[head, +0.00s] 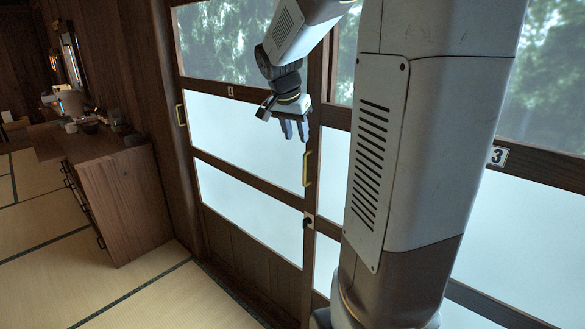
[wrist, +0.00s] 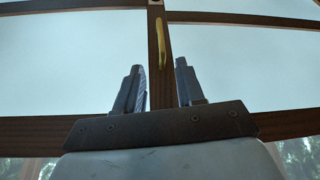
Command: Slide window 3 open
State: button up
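Window 3 (head: 540,215) is at the right of the head view, a dark wooden frame with frosted lower panes and clear glass above. Its "3" label (head: 497,155) is on the rail; my arm hides much of the area left of it. My gripper (head: 295,138) hangs with fingers down, open and empty, in front of the sliding panels left of my arm. A brass handle (head: 307,168) on a wooden stile is just below the fingers. In the wrist view, the open fingers (wrist: 158,66) flank the stile, and a brass handle (wrist: 161,44) shows beyond their tips.
A small latch (head: 307,221) is on the stile below the handle. The left panel has another label (head: 230,91), too small to read, and a second brass handle (head: 180,115). A wooden cabinet (head: 125,200) with small items on top stands left. Tatami floor (head: 60,275) is clear before it.

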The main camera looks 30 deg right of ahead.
aim_at(304, 163)
jog(key=x, duration=1.4)
jog(key=shift+w+d, duration=0.15)
jog(key=shift+d, duration=0.05)
grip_shut()
